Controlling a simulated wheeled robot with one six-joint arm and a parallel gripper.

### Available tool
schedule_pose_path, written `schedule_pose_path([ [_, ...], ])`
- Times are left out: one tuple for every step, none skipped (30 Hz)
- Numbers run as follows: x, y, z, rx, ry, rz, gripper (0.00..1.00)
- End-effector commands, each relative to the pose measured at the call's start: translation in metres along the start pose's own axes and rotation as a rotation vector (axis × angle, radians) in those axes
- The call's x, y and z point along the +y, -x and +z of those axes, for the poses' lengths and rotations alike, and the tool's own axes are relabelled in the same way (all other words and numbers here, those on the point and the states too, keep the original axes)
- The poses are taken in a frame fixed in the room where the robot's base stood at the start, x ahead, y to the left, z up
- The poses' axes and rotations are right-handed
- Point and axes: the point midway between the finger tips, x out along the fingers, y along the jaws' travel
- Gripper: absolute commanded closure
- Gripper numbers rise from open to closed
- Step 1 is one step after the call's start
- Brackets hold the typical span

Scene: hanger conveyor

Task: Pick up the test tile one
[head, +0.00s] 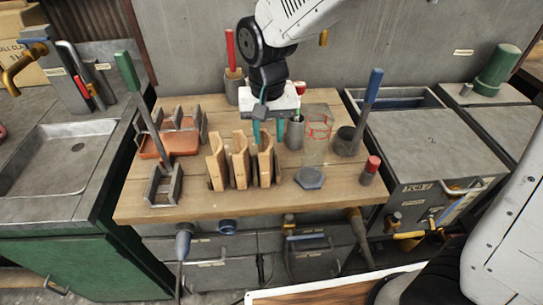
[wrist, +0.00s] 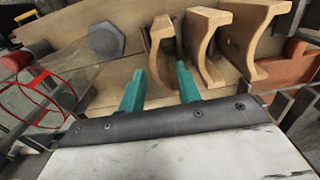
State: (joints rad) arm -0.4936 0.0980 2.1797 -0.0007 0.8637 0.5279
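Three tan, curved upright pieces that look like test tiles stand in a row on the wooden tabletop: a left one (head: 217,162), a middle one (head: 240,160) and a right one (head: 265,163). No label shows which is number one. My gripper (head: 268,136) is above the table, just behind the right tile. In the wrist view, my gripper's teal fingers (wrist: 161,72) are apart with nothing between them. The tile closest to the hexagonal piece (wrist: 162,38) lies ahead of the gap between the fingertips. The other two (wrist: 203,48) (wrist: 250,38) stand to its right.
A grey hexagonal piece (head: 310,178) lies right of the tiles. A red wire frame (head: 320,126), grey cups (head: 295,132) and a red-topped jar (head: 369,171) stand farther right. An orange tray (head: 170,143) and metal racks (head: 163,185) are left. The front tabletop strip is clear.

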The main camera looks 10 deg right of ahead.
Motion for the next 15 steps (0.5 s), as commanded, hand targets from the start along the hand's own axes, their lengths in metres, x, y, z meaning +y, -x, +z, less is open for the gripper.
schedule_pose_path([
  [0.001, -0.006, 0.001, -0.003, 0.000, 0.002, 0.66],
  [0.001, -0.010, 0.001, -0.002, 0.000, 0.001, 0.66],
  [0.001, -0.014, 0.001, -0.003, 0.000, 0.001, 0.66],
  [0.002, -0.017, 0.002, -0.003, 0.000, 0.001, 0.66],
  [0.002, -0.021, 0.002, -0.003, 0.000, 0.001, 0.66],
  [0.003, -0.026, 0.003, -0.003, 0.000, 0.002, 0.66],
  [0.004, -0.031, 0.004, -0.004, 0.000, 0.002, 0.66],
  [0.005, -0.036, 0.005, -0.004, 0.000, 0.002, 0.66],
  [0.006, -0.042, 0.006, -0.004, 0.000, 0.002, 0.66],
  [0.006, -0.047, 0.006, -0.003, 0.000, 0.002, 0.66],
  [0.006, -0.051, 0.006, -0.004, 0.000, 0.002, 0.66],
  [0.006, -0.056, 0.006, -0.003, 0.000, 0.001, 0.66],
  [0.006, -0.058, 0.005, -0.002, 0.000, 0.001, 0.66],
  [0.006, -0.060, 0.005, -0.002, 0.000, 0.001, 0.66],
  [0.006, -0.062, 0.005, -0.002, 0.000, 0.001, 0.66],
])
